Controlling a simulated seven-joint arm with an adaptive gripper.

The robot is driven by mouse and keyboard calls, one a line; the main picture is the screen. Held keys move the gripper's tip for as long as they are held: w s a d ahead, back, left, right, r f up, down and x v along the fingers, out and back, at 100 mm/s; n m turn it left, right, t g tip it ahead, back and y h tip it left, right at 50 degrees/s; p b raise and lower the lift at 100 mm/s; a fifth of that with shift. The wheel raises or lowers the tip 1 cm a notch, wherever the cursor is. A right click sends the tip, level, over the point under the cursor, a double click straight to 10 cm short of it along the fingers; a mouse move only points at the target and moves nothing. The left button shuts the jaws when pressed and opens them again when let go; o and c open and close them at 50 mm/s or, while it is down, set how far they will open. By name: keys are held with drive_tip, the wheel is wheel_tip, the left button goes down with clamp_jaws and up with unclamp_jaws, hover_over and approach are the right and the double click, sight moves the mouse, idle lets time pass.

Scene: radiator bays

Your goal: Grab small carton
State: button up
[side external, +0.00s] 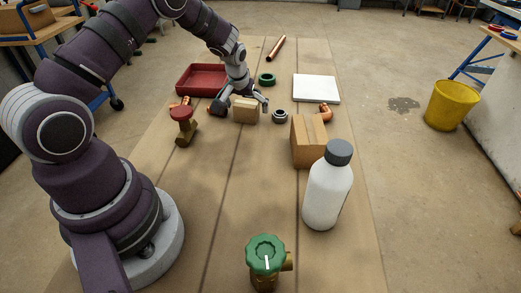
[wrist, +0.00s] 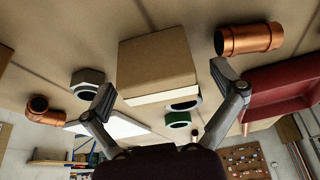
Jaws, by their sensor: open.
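The small carton (side external: 245,110) is a tan cardboard box on the wooden table, in front of the red tray. In the wrist view the small carton (wrist: 157,65) fills the upper middle. My gripper (side external: 241,105) is at the carton, its fingers apart on either side. In the wrist view my gripper (wrist: 164,80) is open, with one finger near the carton's left side and the other near its right side. I cannot tell whether either finger touches it. A larger carton (side external: 308,142) stands nearer, to the right.
Near the small carton are a red tray (side external: 202,79), grey nut (side external: 280,117), green ring (side external: 267,79) and red-handled valve (side external: 183,125). A white bottle (side external: 327,188), green-handled valve (side external: 265,258) and white slab (side external: 316,88) also stand on the table.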

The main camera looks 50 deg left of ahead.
drive_tip(key=shift+c, duration=0.3)
drive_tip(key=c, duration=1.2)
drive_tip(key=shift+r, duration=0.1)
